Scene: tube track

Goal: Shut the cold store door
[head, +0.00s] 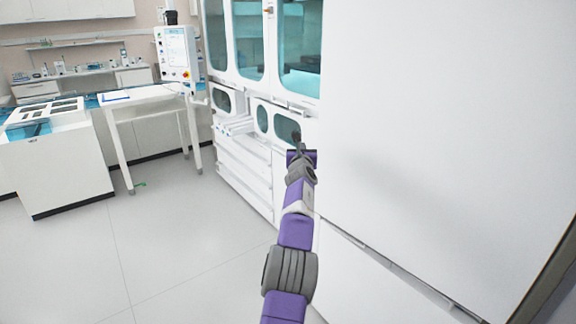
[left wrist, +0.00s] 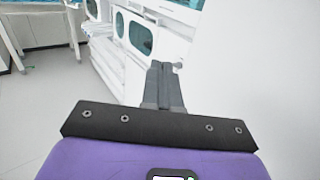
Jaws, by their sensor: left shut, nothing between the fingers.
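A large, plain white panel (head: 450,130) fills the right of the head view and looks like the cold store door. It also fills the right side of the left wrist view (left wrist: 260,70). How far it stands open or shut I cannot tell. My left gripper (head: 297,136) is at the panel's left edge, in front of the white cabinet. In the left wrist view its fingers (left wrist: 165,72) are together and empty, just left of the panel. Whether they touch it I cannot tell. My right gripper is not in view.
A white cabinet with teal windows (head: 250,35) stands behind my left gripper, with a small open flap or tray (head: 236,126). A white table (head: 150,103) and a white unit (head: 55,165) stand at the left. The grey floor (head: 170,250) between is clear.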

